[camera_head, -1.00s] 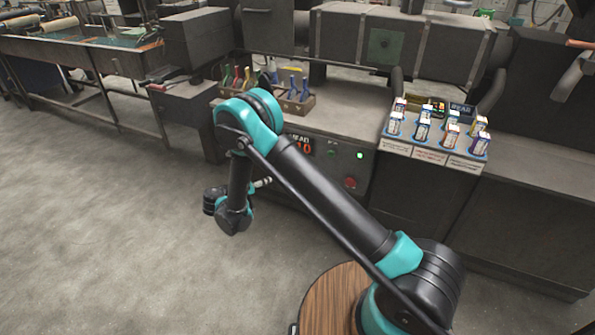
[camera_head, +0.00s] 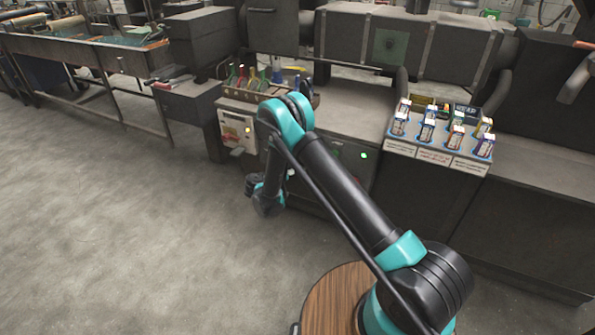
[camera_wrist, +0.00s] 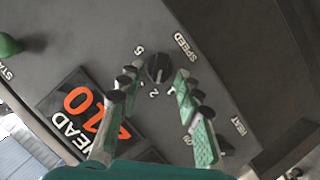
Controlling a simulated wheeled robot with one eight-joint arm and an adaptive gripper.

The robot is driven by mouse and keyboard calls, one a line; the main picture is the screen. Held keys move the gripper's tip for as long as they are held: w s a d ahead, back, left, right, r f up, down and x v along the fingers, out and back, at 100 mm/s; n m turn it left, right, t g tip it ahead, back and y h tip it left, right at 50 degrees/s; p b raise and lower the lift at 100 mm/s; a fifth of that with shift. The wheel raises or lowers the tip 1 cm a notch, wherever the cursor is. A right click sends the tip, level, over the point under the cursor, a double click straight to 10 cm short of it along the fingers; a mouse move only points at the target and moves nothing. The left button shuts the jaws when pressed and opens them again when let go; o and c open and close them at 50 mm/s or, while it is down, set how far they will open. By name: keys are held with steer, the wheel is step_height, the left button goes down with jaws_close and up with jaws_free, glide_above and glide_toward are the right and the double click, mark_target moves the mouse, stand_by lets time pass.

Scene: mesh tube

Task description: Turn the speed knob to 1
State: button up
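The speed knob (camera_wrist: 158,68) is a round black dial on the dark panel in the wrist view. The word SPEED (camera_wrist: 185,46) is printed beside it. The digits 5, 2 and 1 show around it, with the 1 partly covered by my right finger. I cannot tell for certain where its pointer sits. My gripper (camera_wrist: 158,76) is open, with its green fingers spread on either side of the knob. I see no clear contact. In the head view the arm hides the knob, and my wrist (camera_head: 264,196) is low in front of the machine.
An orange-digit display (camera_wrist: 85,115) and a green button (camera_wrist: 9,44) lie left of the knob. A HEAT label (camera_wrist: 239,126) is at lower right. In the head view, a rack of small boxes (camera_head: 438,151) and a bottle tray (camera_head: 236,94) stand on the machine.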

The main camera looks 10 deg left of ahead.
steer(key=shift+w+d+f, duration=0.1)
steer(key=shift+w+d, duration=0.1)
steer(key=shift+w, duration=0.1)
steer(key=shift+c, duration=0.2)
jaws_close()
steer(key=shift+n, duration=0.3)
steer(key=shift+a+f+n+t+h, duration=0.2)
steer(key=shift+n+h, duration=0.6)
steer(key=shift+n, duration=0.55)
steer(key=shift+a+f+n+t+h, duration=0.1)
steer(key=shift+f+n+t+h, duration=0.1)
steer(key=shift+n+h, duration=0.9)
steer(key=shift+n+y, duration=0.3)
steer(key=shift+n, duration=0.15)
